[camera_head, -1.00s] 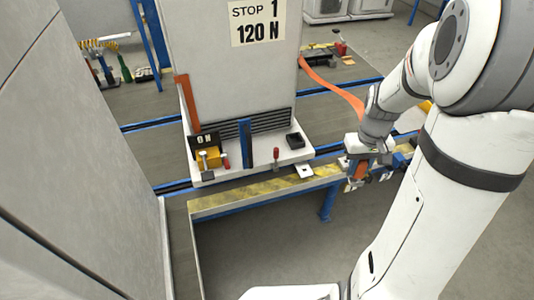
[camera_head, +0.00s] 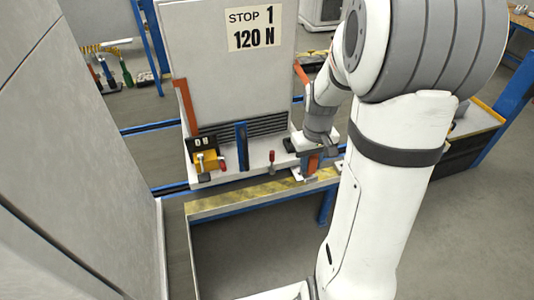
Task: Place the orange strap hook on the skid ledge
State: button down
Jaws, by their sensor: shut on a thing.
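My gripper (camera_head: 312,172) is at the right end of the pale skid ledge (camera_head: 254,162), at the foot of the grey cabinet. It is shut on the orange strap hook (camera_head: 313,162), of which only a small orange part shows between the fingers. The gripper body hides the rest of it. I cannot tell whether the hook touches the ledge. A piece of orange strap (camera_head: 301,74) shows beside the cabinet's right edge; my arm hides the rest of its run.
A yellow-black striped rail (camera_head: 245,193) runs along the front. Floor (camera_head: 250,255) below it is clear.

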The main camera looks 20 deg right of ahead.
aim_at(265, 151)
jog(key=u, duration=0.05)
jog(key=i, duration=1.65)
jog(key=z, duration=0.05)
